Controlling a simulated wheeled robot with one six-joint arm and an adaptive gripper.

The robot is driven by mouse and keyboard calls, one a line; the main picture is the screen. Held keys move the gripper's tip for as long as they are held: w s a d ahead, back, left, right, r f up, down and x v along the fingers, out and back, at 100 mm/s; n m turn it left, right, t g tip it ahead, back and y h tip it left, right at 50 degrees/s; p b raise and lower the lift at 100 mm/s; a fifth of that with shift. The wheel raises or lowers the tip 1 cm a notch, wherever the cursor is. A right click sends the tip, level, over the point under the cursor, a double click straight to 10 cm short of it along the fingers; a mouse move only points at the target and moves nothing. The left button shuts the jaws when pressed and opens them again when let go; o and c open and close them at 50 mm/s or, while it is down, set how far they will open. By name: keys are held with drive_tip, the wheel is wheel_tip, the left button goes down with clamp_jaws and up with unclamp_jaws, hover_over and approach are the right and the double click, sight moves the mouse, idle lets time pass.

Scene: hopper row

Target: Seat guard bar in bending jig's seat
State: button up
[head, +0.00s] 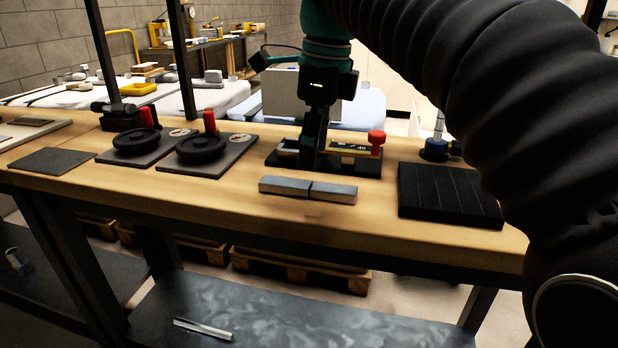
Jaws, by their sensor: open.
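A grey bar (285,187), probably the guard bar, lies flat on the bench's front part, with a dark line across its middle. Behind it stands what looks like the bending jig (372,162), with a black base, a yellow-marked plate and a red knob (376,138). My gripper (309,166) points down over the left-middle of the jig, behind the bar and apart from it. It is open, with nothing seen held between its fingers. The fingers hide part of the jig, and I cannot tell whether they touch it. The seat itself is not clearly visible.
Two dark plates with black handwheels and red grips (203,148) stand left of the jig. A metal piece (203,328) lies on the lower shelf. Bare wood surrounds the bar.

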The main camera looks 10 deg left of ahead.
sight(308, 184)
drive_tip(key=shift+a+f+b, duration=0.2)
drive_tip(key=shift+f+b, duration=0.1)
drive_tip(key=shift+f, duration=1.15)
drive_tip(key=shift+a+f+b, duration=0.15)
drive_tip(key=shift+f+b, duration=0.1)
drive_tip(key=shift+f, duration=1.2)
clamp_jaws()
drive_tip(key=shift+c, duration=1.9)
unclamp_jaws()
drive_tip(key=shift+r+p, duration=0.25)
drive_tip(key=shift+p, duration=0.3)
clamp_jaws()
